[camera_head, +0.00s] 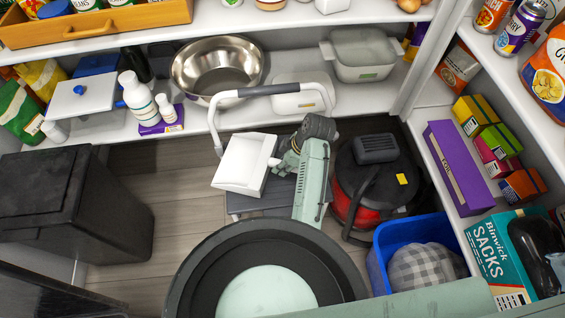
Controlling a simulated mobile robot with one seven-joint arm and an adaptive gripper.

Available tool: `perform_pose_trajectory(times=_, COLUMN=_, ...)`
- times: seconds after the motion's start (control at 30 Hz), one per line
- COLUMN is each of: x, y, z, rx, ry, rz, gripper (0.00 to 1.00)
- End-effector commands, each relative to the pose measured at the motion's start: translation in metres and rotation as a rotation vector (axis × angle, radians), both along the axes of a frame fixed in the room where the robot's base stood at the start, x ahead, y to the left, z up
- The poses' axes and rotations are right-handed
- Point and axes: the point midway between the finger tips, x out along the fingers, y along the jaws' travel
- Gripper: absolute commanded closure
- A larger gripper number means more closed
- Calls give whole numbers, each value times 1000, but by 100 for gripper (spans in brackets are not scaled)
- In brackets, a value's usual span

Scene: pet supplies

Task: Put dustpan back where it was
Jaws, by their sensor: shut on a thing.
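The white dustpan (241,166) is in the middle of the view, held above the floor in front of the shelves. Its wide pan faces up and left, and its short handle end points right, toward my gripper (279,163). My gripper is shut on that handle end. The fingertips are small and partly hidden by my pale green arm, so the exact grip is unclear.
A step stool (271,90) with a grey-topped rail stands just behind the dustpan. A red and black vacuum cleaner (376,185) is close on the right, with a blue bin (383,262) nearer. A black bin (75,205) stands left. Wooden floor (175,200) is clear between.

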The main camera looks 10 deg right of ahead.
Motion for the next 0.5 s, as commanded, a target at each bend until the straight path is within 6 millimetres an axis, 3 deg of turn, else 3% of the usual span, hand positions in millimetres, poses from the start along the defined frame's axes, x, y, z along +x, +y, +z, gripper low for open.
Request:
perform_pose_trajectory(times=0.3, x=0, y=1, z=-5, rx=1, ry=0, rz=2, gripper=100)
perform_pose_trajectory(times=0.33, x=0, y=1, z=-4, rx=0, ry=0, rz=1, gripper=74)
perform_pose_trajectory(times=0.5, x=0, y=0, z=-4, rx=0, ry=0, rz=1, gripper=63)
